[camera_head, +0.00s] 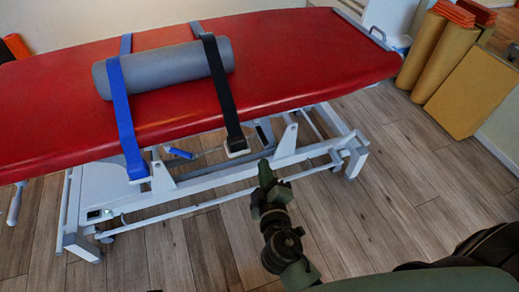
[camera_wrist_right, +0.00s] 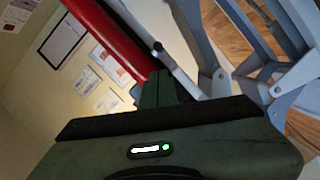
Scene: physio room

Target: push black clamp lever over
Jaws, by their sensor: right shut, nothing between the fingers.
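A black strap (camera_head: 219,85) runs over the grey roll (camera_head: 165,68) and down to a white clamp (camera_head: 236,146) at the near edge of the red couch. My right gripper (camera_head: 265,168) is shut and empty, below and right of the clamp. It also shows in the wrist view (camera_wrist_right: 164,76). Whether it touches the lever I cannot tell. My left gripper is out of view.
A blue strap (camera_head: 124,120) crosses the roll's left end. A blue-handled lever (camera_head: 179,153) sits under the couch (camera_head: 290,62). The white frame (camera_head: 205,184) lies close to my gripper. Tan rolled mats (camera_head: 424,55) stand at right. The wooden floor in front is clear.

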